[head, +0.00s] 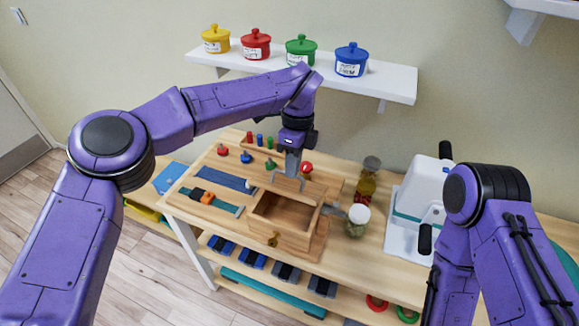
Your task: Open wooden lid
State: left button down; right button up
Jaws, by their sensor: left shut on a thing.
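A wooden box (296,241) with a brass latch (273,239) on its front stands near the front edge of the table. Its top is open and I see into its hollow inside. A wooden lid panel (312,194) stands raised and tilted along the box's back side. My left gripper (290,174) comes down from above and is shut on the lid's upper edge. Its fingers partly hide the lid. My right arm enters at lower right, but its gripper is outside the picture.
Beside the box are a small grey part (333,210), a white-lidded jar (357,219) and a red knob (306,168). A white machine (420,195) with black handles stands right. Coloured pegs and blue strips (222,178) lie left. A wall shelf (392,85) holds several coloured pots.

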pick_arm(q)
jog(key=shift+w+a+f, duration=0.1)
jog(key=shift+f, duration=0.35)
pick_arm(e)
jog(key=shift+f, duration=0.15)
pick_arm(q)
jog(key=c, duration=1.5)
grip_release()
jog(key=o, duration=0.3)
jog(key=shift+w+d+f, duration=0.15)
jog(key=shift+w+d, duration=0.1)
jog(key=shift+w, duration=0.05)
jog(key=shift+w+d+f, duration=0.1)
jog(key=shift+w+f, duration=0.1)
jog(key=shift+w, duration=0.35)
jog(key=shift+s+r, duration=0.25)
jog(key=shift+w+r, duration=0.25)
jog(key=shift+r, duration=0.15)
notch_tip(320, 180, up, 10)
jog(key=w, duration=0.1)
jog(key=shift+w+d+f+b, duration=0.2)
jog(key=shift+w+f+b, duration=0.05)
jog(key=shift+b, duration=0.05)
pick_arm(e)
jog(key=shift+w+d+f, duration=0.2)
jog(key=shift+w+f, duration=0.25)
jog(key=shift+f, duration=0.1)
